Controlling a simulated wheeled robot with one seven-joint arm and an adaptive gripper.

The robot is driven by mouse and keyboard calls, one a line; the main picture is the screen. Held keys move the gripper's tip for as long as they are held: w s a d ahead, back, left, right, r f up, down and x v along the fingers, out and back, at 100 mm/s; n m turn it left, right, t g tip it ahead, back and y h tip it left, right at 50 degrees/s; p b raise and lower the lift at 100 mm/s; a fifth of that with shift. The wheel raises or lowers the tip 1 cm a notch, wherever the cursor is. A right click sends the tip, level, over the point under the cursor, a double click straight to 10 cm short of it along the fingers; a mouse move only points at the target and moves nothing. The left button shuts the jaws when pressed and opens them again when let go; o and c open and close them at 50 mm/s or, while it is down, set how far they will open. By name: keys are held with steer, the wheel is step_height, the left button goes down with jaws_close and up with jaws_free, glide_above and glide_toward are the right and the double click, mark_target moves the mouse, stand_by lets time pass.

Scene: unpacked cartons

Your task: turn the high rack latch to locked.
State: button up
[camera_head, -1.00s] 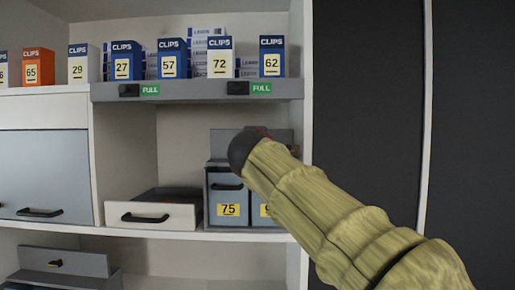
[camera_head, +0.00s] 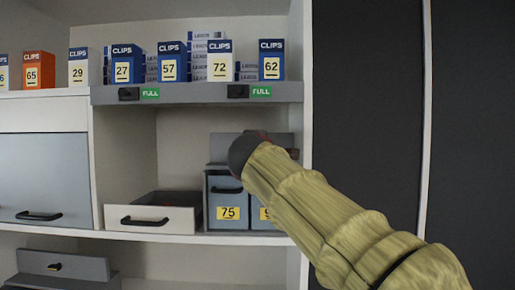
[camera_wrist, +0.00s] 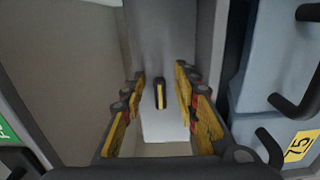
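The high rack's grey panel (camera_head: 222,144) stands above the grey bins on the middle shelf, partly hidden by my arm. Its latch (camera_wrist: 160,93) shows only in the wrist view, as a small dark handle with a yellow strip. Its long side runs up and down in that picture. My gripper (camera_wrist: 160,82) is open, with one finger left of the latch and one right, and visible gaps on both sides. In the head view, my wrist covers the latch and the fingers. Whether the fingertips reach the latch's depth is unclear.
Below the panel are grey bins marked 75 (camera_head: 228,190) and one partly covered. A white drawer (camera_head: 153,219) stands left of them. A grey ledge (camera_head: 190,93) with FULL signs and clip boxes runs above. A lower rack has a similar latch (camera_head: 54,267).

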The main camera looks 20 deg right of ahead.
steer(key=shift+s, duration=0.1)
steer(key=v, duration=1.2)
